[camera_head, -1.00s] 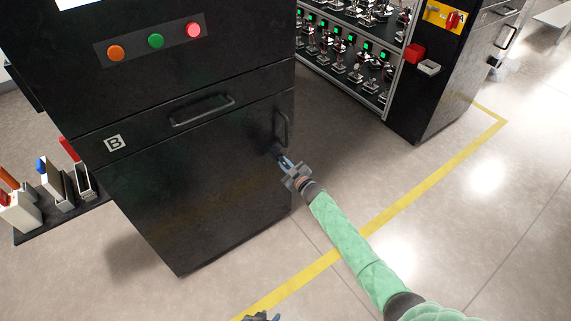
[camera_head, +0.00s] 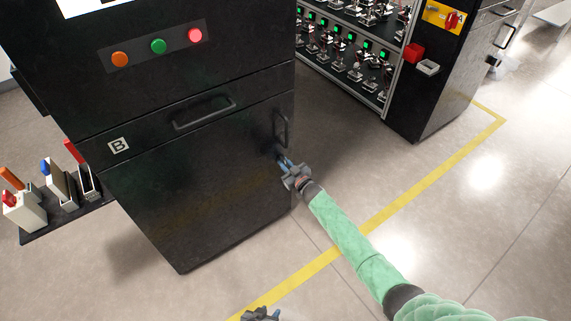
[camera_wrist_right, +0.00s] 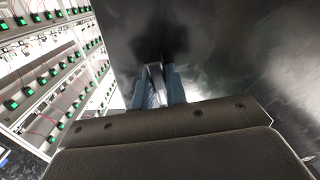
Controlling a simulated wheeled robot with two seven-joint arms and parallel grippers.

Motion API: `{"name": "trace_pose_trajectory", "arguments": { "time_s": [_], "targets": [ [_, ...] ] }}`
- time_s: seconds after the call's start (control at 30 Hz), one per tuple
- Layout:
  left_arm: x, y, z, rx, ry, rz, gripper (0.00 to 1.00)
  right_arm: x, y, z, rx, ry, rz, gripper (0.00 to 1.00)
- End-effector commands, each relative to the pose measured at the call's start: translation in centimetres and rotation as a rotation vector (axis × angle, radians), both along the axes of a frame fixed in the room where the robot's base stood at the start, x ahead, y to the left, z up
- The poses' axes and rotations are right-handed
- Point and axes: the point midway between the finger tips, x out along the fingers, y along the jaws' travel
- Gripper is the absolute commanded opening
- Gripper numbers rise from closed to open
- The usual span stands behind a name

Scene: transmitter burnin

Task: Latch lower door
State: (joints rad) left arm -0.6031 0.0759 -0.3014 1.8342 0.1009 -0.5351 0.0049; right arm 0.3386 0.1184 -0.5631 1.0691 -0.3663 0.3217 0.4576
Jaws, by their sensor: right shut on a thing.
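The black cabinet marked B has a lower door (camera_head: 200,200) whose face sits about flush with the cabinet front; I cannot tell whether it is latched. A vertical handle (camera_head: 281,128) stands at the door's upper right edge. My right gripper (camera_head: 281,157) is at the lower end of this handle, its fingers shut on it. In the right wrist view the two blue fingers sit on either side of the handle (camera_wrist_right: 154,80), close to the dark door. My left gripper (camera_head: 260,314) shows only in part at the bottom edge of the head view; its fingers are not clear.
A drawer with a horizontal handle (camera_head: 204,112) lies above the door. Orange, green and red buttons (camera_head: 158,46) are higher up. A tool shelf (camera_head: 70,212) juts out at left. A rack with green lights (camera_head: 350,50) stands behind. The floor at right is clear, with a yellow line (camera_head: 400,210).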

Motion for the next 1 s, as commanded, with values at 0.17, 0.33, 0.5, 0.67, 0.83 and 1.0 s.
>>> {"name": "trace_pose_trajectory", "arguments": {
  "time_s": [0.17, 0.33, 0.5, 0.67, 0.83, 1.0],
  "targets": [
    [0.00, 0.00, 0.57, 0.000, 0.000, 0.000, 0.36, -0.01, -0.07, -0.01, 0.067, 0.051, 0.000, 0.00],
    [0.00, 0.00, 0.56, 0.000, 0.000, 0.000, 0.36, -0.02, -0.06, -0.12, 0.079, 0.060, 0.000, 0.00],
    [0.00, 0.00, 0.59, 0.000, 0.000, 0.000, 0.36, -0.01, -0.06, -0.08, 0.081, 0.061, -0.001, 0.00],
    [0.00, 0.00, 1.04, 0.000, 0.000, 0.000, 0.36, -0.01, -0.07, 0.02, 0.122, 0.092, -0.001, 0.00],
    [0.00, 0.00, 1.23, 0.000, 0.000, 0.000, 0.36, -0.01, -0.09, -0.09, 0.178, 0.131, -0.001, 0.00],
    [0.00, 0.00, 1.18, 0.000, 0.000, 0.000, 0.36, -0.01, -0.08, -0.10, 0.178, 0.131, -0.001, 0.18]
  ]
}}
